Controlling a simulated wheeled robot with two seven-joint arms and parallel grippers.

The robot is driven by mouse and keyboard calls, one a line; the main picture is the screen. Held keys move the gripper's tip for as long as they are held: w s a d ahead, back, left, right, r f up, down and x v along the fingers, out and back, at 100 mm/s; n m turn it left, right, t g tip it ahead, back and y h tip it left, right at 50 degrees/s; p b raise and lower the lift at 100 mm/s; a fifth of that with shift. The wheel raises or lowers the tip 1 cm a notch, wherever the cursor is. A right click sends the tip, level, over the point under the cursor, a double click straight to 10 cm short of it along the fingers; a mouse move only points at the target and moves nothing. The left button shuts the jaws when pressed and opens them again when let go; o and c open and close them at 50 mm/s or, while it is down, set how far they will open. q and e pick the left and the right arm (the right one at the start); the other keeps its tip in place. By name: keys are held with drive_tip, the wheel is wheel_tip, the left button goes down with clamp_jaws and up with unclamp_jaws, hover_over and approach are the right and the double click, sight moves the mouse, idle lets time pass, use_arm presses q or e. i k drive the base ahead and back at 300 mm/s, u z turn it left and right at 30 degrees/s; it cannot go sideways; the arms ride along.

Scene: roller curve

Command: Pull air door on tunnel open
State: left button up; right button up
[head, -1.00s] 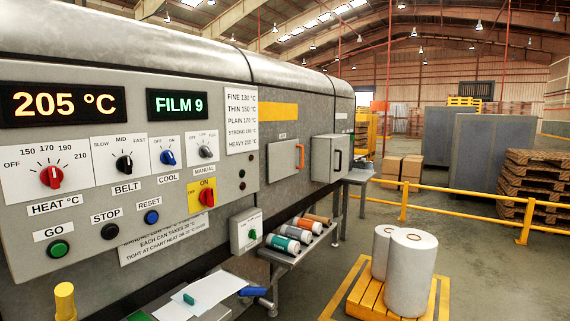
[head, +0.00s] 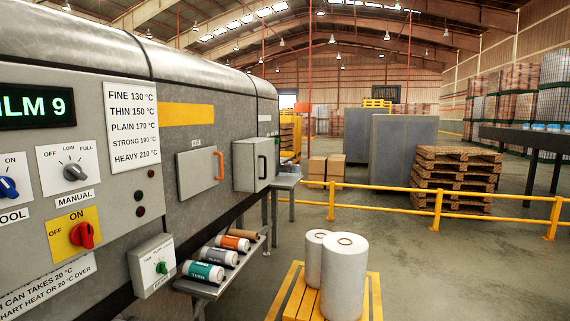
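The tunnel (head: 110,50) is a long grey metal machine running along the left side of the head view. A square grey door (head: 197,172) with an orange vertical handle (head: 220,165) is on its side and looks closed; a small label above it is too small to read surely. Beyond it is a box-like grey door (head: 245,165) with a black handle (head: 263,167), standing out from the tunnel wall. Neither of my grippers shows in the head view.
Several rolls (head: 203,271) lie on a metal shelf (head: 225,262) below the doors. White film rolls (head: 345,275) stand on a yellow pallet (head: 297,294) at the front. A yellow rail (head: 385,188) crosses behind them. Grey floor between the tunnel and pallet is open.

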sight(197, 169)
drive_tip(key=z, duration=0.45)
drive_tip(key=i, duration=2.3)
drive_tip(key=u, duration=0.6)
